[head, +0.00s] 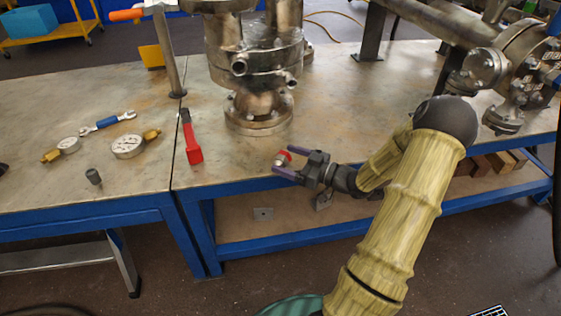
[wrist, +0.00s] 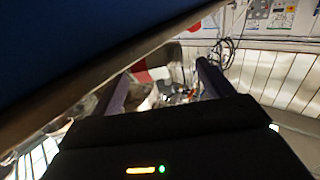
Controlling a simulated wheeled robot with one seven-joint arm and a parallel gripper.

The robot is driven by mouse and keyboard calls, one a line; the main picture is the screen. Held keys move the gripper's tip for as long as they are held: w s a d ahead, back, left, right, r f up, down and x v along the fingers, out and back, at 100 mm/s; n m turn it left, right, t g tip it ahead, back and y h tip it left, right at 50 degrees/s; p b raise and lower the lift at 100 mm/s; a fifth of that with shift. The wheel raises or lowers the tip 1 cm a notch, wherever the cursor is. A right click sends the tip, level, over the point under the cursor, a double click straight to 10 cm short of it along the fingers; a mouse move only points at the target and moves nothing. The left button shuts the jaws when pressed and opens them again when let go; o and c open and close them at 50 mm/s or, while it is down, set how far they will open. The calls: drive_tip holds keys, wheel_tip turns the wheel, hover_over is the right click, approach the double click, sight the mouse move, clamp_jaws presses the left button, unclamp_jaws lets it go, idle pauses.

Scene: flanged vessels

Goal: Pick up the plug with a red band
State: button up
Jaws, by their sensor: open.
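The plug with a red band (head: 281,159) is small and grey and stands near the front edge of the right bench. My gripper (head: 285,161) is open at that edge, with its purple fingers on either side of the plug in the head view. In the wrist view my gripper (wrist: 162,72) shows its two fingers spread apart. A red and grey shape, seemingly the plug (wrist: 140,75), shows between them, closer to the left finger. I cannot tell whether a finger touches it.
A flanged steel vessel (head: 255,65) stands behind the plug. A red-handled tool (head: 191,140) lies to its left. A dark grey plug (head: 93,176), gauges (head: 128,146) and a blue wrench (head: 107,122) lie on the left bench. The blue bench edge (head: 245,180) runs below my gripper.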

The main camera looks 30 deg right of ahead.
drive_tip(key=b+x, duration=0.2)
drive_tip(key=x, duration=0.2)
drive_tip(key=shift+w+a+b, duration=0.2)
drive_tip(key=shift+w+b, duration=0.1)
drive_tip(key=shift+b, duration=0.05)
drive_tip(key=shift+w+a+r, duration=0.1)
drive_tip(key=shift+w+a, duration=0.05)
drive_tip(key=shift+w, duration=0.1)
drive_tip(key=c, duration=1.2)
wheel_tip(320, 180, up, 10)
drive_tip(key=p, duration=0.5)
drive_tip(key=shift+c, duration=0.2)
